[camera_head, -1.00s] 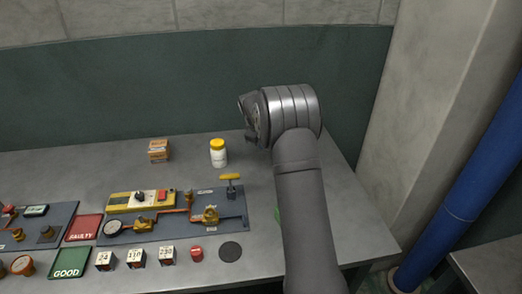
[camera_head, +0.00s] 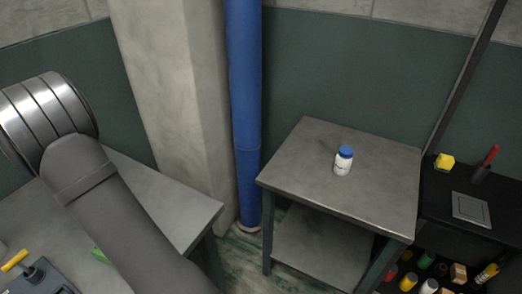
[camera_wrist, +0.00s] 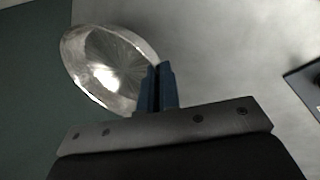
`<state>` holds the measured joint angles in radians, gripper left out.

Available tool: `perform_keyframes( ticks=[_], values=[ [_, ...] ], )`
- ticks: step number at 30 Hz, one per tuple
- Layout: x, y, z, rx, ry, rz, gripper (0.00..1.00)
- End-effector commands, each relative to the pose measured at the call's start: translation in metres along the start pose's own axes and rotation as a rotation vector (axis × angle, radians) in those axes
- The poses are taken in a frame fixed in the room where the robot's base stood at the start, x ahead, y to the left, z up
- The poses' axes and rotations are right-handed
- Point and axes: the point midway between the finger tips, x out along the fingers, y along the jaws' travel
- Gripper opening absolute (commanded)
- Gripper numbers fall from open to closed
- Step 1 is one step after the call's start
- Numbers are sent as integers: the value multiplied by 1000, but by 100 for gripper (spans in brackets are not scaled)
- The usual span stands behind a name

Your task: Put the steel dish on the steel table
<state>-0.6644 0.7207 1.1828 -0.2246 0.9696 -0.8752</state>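The steel dish (camera_wrist: 108,68) is shiny and round, and shows in the upper left of the wrist view. My gripper (camera_wrist: 158,72) has its two blue fingers close together at the dish's right rim, shut on it. The dish shows over both the grey surface and the green area behind. A steel-topped table (camera_head: 300,150) with a lower shelf stands right of centre in the head view. In that view my arm is at the left over the workbench; my fingers and the dish are out of sight.
A white jar with a blue cap (camera_head: 343,161) stands on the table; its front and left top are clear. A blue pipe (camera_head: 245,110) and concrete pillar (camera_head: 165,90) stand between workbench (camera_head: 165,195) and table. A black cart (camera_head: 440,205) adjoins the table's right.

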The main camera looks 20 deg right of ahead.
Motion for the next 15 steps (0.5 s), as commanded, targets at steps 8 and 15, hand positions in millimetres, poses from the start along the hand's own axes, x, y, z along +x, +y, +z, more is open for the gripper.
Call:
perform_keyframes(
  ticks=[8,15],
  values=[
    [17,15,100,431,-149,-7,0],
    [28,14,206,912,-316,-6,0]
  ],
)
